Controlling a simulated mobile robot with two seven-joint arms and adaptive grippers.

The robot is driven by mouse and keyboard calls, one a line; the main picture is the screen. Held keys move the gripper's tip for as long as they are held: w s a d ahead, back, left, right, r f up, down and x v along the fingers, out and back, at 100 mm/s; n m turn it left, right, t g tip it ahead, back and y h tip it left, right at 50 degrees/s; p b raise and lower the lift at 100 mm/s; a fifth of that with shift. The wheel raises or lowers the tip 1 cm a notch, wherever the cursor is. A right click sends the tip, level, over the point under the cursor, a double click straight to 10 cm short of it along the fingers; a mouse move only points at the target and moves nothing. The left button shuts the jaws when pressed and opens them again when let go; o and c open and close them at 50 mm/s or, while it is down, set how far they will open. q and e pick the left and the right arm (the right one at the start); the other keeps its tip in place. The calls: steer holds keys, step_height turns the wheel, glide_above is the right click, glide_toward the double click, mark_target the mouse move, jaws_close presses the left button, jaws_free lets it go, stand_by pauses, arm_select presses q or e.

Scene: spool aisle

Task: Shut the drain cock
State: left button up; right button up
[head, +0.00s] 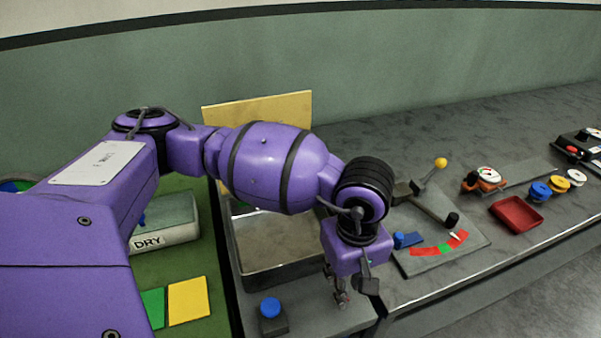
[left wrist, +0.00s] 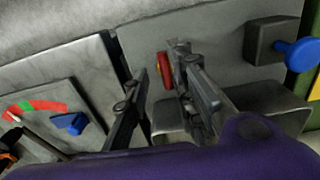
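The drain cock shows in the left wrist view as a small red handle (left wrist: 164,71) beside grey metal fittings. It stands by the metal basin (head: 275,245). My left gripper (head: 345,292) hangs over the bench in front of the basin. In the left wrist view its two fingers (left wrist: 168,82) are apart, with the red handle between their tips. I cannot tell whether either finger touches it. In the head view my arm and fingers hide most of the cock. My right gripper is in neither view.
A grey block with a blue knob (head: 270,307) stands left of the gripper. To the right is a plate with a red-green scale (head: 440,248) and a yellow-balled lever (head: 440,163). A red tray (head: 516,214) lies farther right. A box marked DRY (head: 165,222) is on the left.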

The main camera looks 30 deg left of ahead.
arm_select(q)
step_height(320, 180, up, 12)
stand_by(0.6)
stand_by(0.5)
